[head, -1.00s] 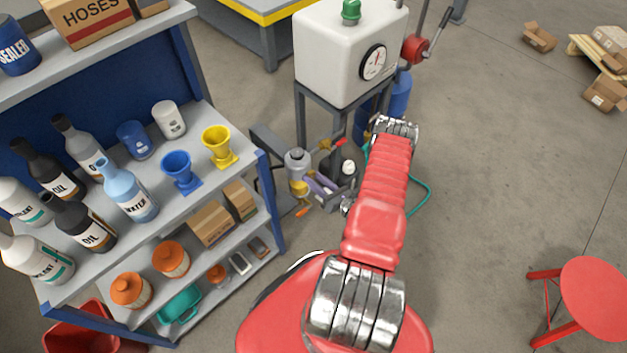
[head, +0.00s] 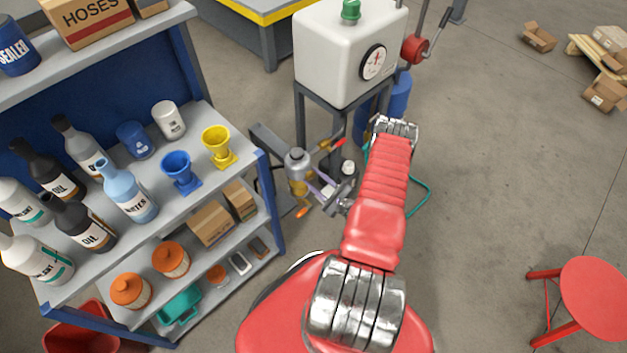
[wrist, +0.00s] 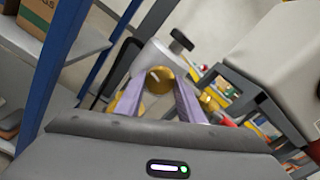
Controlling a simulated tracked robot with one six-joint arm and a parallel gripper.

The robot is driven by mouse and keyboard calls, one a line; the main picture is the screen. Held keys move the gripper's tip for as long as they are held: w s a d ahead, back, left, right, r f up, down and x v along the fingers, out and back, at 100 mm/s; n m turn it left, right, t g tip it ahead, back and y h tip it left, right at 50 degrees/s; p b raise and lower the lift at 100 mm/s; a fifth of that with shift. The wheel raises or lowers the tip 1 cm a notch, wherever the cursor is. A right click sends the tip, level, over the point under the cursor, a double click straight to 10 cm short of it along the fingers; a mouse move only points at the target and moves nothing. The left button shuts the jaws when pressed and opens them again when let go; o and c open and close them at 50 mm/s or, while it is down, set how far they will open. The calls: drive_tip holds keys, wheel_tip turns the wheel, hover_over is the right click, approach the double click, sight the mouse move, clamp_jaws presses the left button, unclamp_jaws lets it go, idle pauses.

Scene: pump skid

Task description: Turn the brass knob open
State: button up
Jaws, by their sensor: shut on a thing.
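The brass knob (wrist: 159,80) sits between the two purple fingers of my gripper (wrist: 159,90) in the wrist view, and the jaws are shut on it. It shows as a round gold face with a pale mark. A light grey cylinder (wrist: 148,56) stands right behind it. In the head view, the grey canister (head: 297,161) stands beside the tank frame, and my gripper (head: 312,187) reaches it from the right. The knob is small and partly hidden by the fingers there, so its turn angle cannot be told.
The white tank with gauge (head: 345,55) stands on a dark frame. A red-tipped handle (head: 338,142) lies close behind my gripper. The blue shelf unit (head: 265,200) stands left. A red stool (head: 596,297) is at lower right. Open floor (head: 510,160) lies right.

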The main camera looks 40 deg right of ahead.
drive_tip(key=shift+n, duration=1.4)
drive_tip(key=shift+f, duration=0.1)
drive_tip(key=o, duration=1.1)
drive_tip(key=shift+c, duration=0.2)
drive_tip(key=s, duration=1.3)
drive_tip(key=shift+s+d, duration=0.15)
drive_tip(key=shift+s, duration=0.25)
